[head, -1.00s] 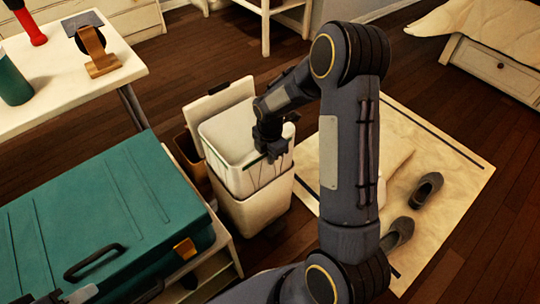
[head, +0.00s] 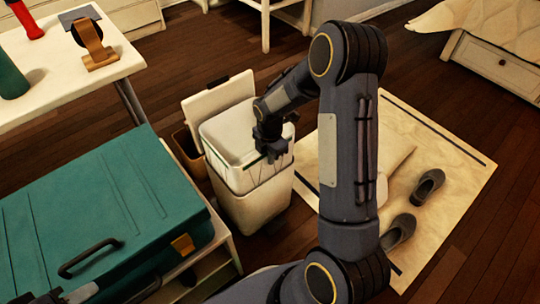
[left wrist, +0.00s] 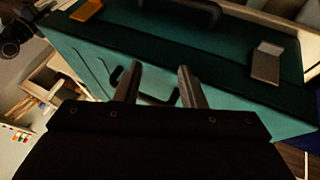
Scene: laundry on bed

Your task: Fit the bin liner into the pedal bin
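The cream pedal bin (head: 262,210) stands on the floor right of the teal case, its lid (head: 217,98) tipped up at the back left. The pale liner (head: 222,132) sits in its mouth, with its upper part over the rim and down the near side. My right gripper (head: 269,157) is at the right part of the liner's opening, pointing down. Its fingers are small and dark, so whether they grip the liner cannot be told. My left gripper (left wrist: 157,85) is open and empty in the left wrist view, before the teal case; the head view does not show it.
The teal case (head: 100,205) lies on a low bench left of the bin. A pale mat (head: 440,150) with two grey shoes (head: 428,186) lies to the right. A white table (head: 60,90) is at the upper left.

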